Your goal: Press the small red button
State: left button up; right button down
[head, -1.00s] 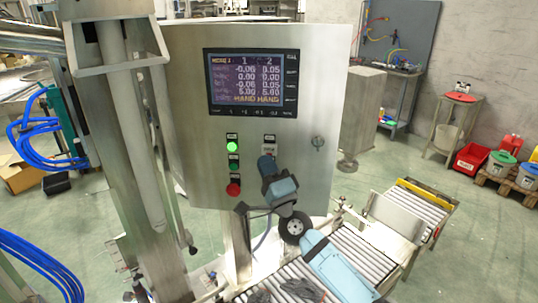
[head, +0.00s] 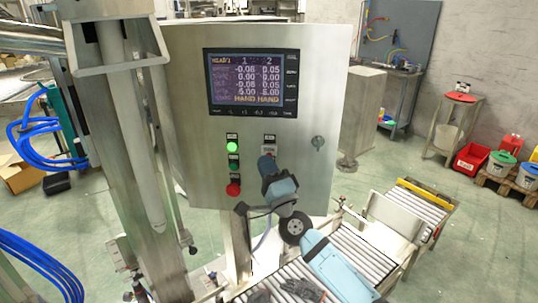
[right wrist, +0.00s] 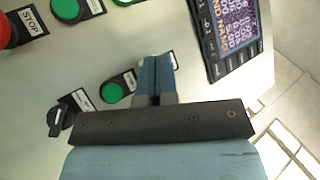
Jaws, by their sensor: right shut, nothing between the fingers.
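A steel control cabinet (head: 297,178) faces me. A red button (head: 233,188) sits lowest in its left button column, below a green button (head: 233,163) and a lit green one (head: 232,147). In the right wrist view the red button (right wrist: 5,30) is cut by the left edge, beside a STOP label. My right gripper (head: 266,160) is shut and empty, its fingertips in front of the right button column. The panel part directly behind the fingertips is mostly hidden. I cannot tell whether they touch it. My left gripper is not clearly in view.
A display (head: 251,82) is above the buttons, and a key lock (head: 318,142) is at right. In the right wrist view, another green button (right wrist: 112,92) and a black switch (right wrist: 60,120) are left of the fingers. A roller conveyor (head: 350,246) runs below the cabinet.

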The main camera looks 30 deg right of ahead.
jog(key=shift+d, duration=0.1)
jog(key=shift+w+d, duration=0.15)
jog(key=shift+w, duration=0.2)
jog(key=shift+w+d, duration=0.2)
dwell(0.8)
jog(key=shift+a, duration=0.1)
jog(key=shift+s+a, duration=0.35)
jog(key=shift+s, duration=0.25)
jog(key=s+a+p, duration=0.1)
jog(key=s, duration=0.1)
jog(key=s+a+p, duration=0.1)
jog(key=s+a, duration=0.1)
dwell(0.6)
